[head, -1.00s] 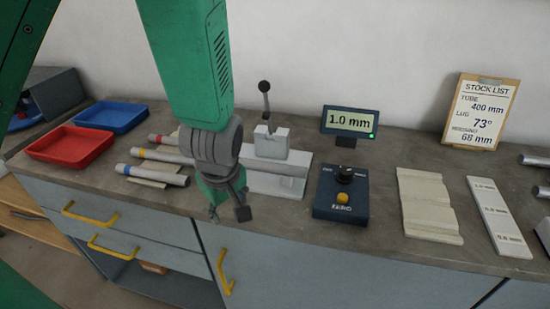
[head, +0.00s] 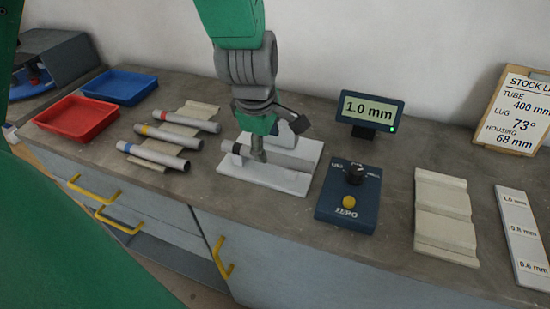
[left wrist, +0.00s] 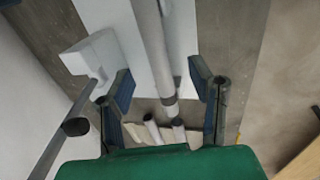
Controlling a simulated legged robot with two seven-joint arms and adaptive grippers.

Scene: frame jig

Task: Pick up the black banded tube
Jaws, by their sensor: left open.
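The black banded tube (head: 290,161) is a grey tube with a dark band near its left end. It lies along the white jig plate (head: 245,180). My left gripper (head: 276,141) is open and low over the tube, just right of the band. In the left wrist view the tube (left wrist: 152,40) runs between the two blue-padded fingers (left wrist: 161,84), with a gap on each side. In the head view my gripper hides part of the tube and most of the jig's upright block. My right gripper is not in view.
Red-, yellow- and blue-banded tubes (head: 193,121) lie on a beige holder (head: 150,163) to the left. Red (head: 75,132) and blue (head: 118,100) trays stand beyond. Right of the jig are a ZERO box (head: 346,205), a 1.0 mm display (head: 372,108) and a ridged beige block (head: 443,215).

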